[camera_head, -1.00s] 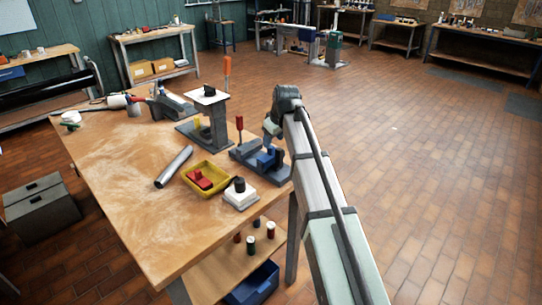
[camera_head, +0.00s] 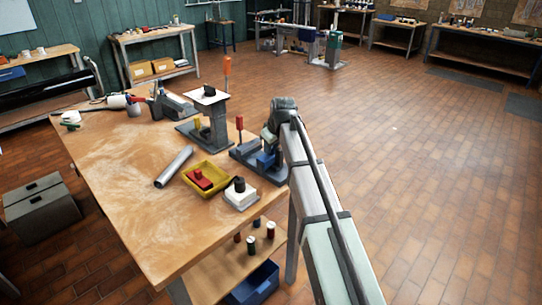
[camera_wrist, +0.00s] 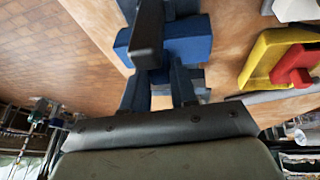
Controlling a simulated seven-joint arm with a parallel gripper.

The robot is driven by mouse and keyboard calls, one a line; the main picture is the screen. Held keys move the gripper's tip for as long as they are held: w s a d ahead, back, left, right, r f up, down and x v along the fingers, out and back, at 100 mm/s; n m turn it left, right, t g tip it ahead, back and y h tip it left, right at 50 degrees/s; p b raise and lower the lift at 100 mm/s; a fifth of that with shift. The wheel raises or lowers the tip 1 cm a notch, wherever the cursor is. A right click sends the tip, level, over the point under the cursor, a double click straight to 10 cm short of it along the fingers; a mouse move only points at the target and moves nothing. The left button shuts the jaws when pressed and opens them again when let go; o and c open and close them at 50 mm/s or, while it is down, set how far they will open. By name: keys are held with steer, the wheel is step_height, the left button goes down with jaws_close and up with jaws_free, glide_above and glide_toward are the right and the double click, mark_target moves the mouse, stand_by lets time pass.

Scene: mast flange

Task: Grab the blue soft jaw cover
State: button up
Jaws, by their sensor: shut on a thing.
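The blue soft jaw cover (camera_head: 264,160) is at the right edge of the workbench, on a dark grey vise-like fixture (camera_head: 243,149). It also shows in the wrist view (camera_wrist: 190,45) as a blue block, partly hidden by a dark bar and my fingers. My gripper (camera_head: 268,149) has come down over it from above; the wrist view shows its two dark fingers (camera_wrist: 158,75) shut on the blue cover. In the head view my wrist hides part of the cover and the fingertips. I cannot tell whether the cover is lifted off the fixture.
A yellow tray (camera_head: 217,184) with red parts (camera_head: 199,179) and a white block with a black knob (camera_head: 241,198) are close by on the left. The wooden bench (camera_head: 130,190) is clear at front left.

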jaws_close()
steer(key=shift+r, duration=0.1)
